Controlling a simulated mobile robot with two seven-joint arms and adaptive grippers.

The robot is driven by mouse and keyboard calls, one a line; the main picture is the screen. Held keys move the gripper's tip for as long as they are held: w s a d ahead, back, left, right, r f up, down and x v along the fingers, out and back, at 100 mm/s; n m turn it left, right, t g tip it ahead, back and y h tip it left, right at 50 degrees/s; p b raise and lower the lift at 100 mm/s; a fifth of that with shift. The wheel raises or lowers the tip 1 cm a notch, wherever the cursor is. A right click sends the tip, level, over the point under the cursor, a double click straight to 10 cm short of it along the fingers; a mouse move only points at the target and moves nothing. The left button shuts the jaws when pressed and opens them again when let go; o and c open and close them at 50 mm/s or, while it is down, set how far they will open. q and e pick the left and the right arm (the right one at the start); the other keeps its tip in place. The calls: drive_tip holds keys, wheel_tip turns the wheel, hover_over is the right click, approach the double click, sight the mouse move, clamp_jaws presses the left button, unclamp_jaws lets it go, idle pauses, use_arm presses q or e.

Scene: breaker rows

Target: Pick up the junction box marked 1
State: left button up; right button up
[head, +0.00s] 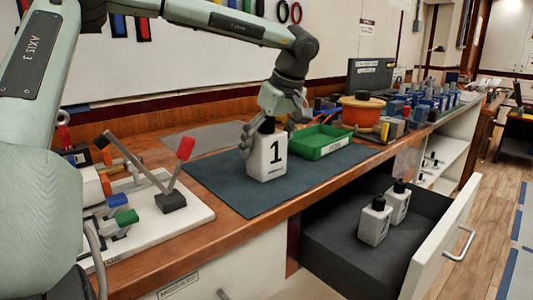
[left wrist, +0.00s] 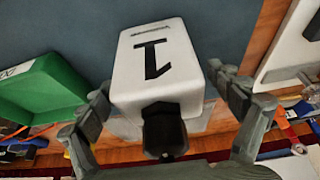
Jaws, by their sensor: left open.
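The junction box marked 1 (head: 268,158) is a white block with a black knob on top. It stands upright on the dark blue-grey mat (head: 225,180) on the workbench. My left gripper (head: 262,125) is above it, pointing down, with its fingers around the knob end. In the left wrist view the box (left wrist: 152,65) lies between the spread fingers of the left gripper (left wrist: 165,105), and its black knob (left wrist: 163,130) points toward the palm. The fingers are open, with a gap visible at the right finger. My right gripper is not in view.
A green tray (head: 320,141) stands just right of the box. Two similar white boxes with black knobs (head: 374,222) (head: 398,203) stand in the open drawer (head: 330,235). A white board with levers (head: 140,212) is at the left. The mat's front part is clear.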

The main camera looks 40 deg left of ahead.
use_arm(q)
drive_tip(key=shift+r, duration=0.15)
drive_tip(key=c, duration=1.8)
